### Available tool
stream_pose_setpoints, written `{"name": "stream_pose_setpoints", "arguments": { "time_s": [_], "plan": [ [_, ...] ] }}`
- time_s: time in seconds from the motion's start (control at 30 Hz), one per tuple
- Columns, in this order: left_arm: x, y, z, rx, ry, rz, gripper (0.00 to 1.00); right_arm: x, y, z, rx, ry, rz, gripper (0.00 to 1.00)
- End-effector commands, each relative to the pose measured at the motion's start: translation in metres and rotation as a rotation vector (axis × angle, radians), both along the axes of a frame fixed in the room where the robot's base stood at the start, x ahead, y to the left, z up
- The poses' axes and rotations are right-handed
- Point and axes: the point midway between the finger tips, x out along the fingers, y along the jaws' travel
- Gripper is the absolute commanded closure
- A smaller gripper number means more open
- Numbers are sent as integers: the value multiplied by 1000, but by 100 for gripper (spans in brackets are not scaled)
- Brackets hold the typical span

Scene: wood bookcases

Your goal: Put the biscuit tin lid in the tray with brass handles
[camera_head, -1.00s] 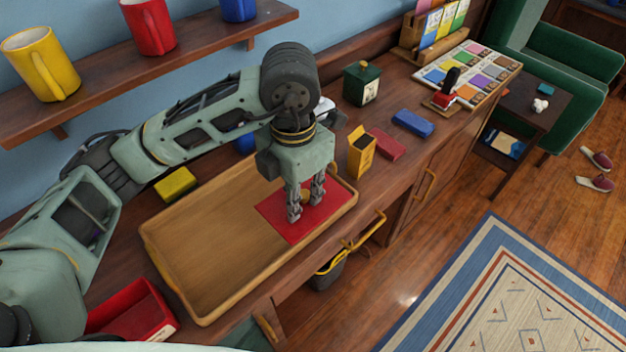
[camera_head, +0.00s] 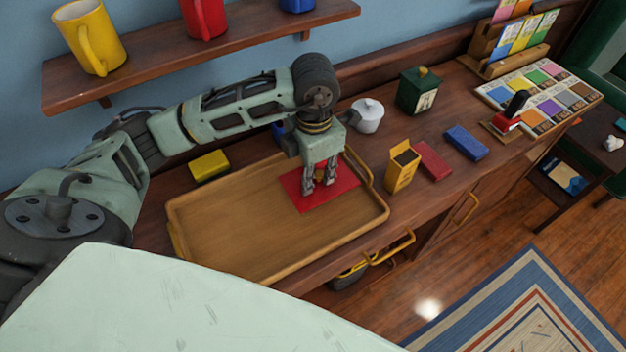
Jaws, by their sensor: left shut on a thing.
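A flat red square (camera_head: 322,199), which I take to be the biscuit tin lid, is over the back right part of the wooden tray (camera_head: 225,232). The tray lies on the desk and has a brass-coloured handle (camera_head: 359,168) at its right end. My left gripper (camera_head: 319,190) points down and is shut on the red lid. I cannot tell whether the lid touches the tray floor or is held just above it. The rest of the tray is bare. My right gripper is not in view.
A yellow box (camera_head: 401,172), red block (camera_head: 433,162) and blue block (camera_head: 467,143) lie right of the tray. A yellow block (camera_head: 209,165) is behind the tray's left. The mug shelf (camera_head: 215,47) hangs above.

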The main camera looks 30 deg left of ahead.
Motion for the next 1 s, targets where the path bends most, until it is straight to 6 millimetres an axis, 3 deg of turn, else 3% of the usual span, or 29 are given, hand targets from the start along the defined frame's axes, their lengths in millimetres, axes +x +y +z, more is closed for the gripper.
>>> {"name": "stream_pose_setpoints", "arguments": {
  "time_s": [0.37,0.73,0.77,1.0],
  "plan": [
    [0,3,-40,0,1,0,100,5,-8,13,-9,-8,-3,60],
    [1,2,-46,-1,-1,-1,100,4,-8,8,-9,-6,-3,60],
    [1,2,-46,0,0,0,82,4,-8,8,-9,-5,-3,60],
    [1,2,-45,-1,1,0,64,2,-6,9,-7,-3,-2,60]
  ]
}}
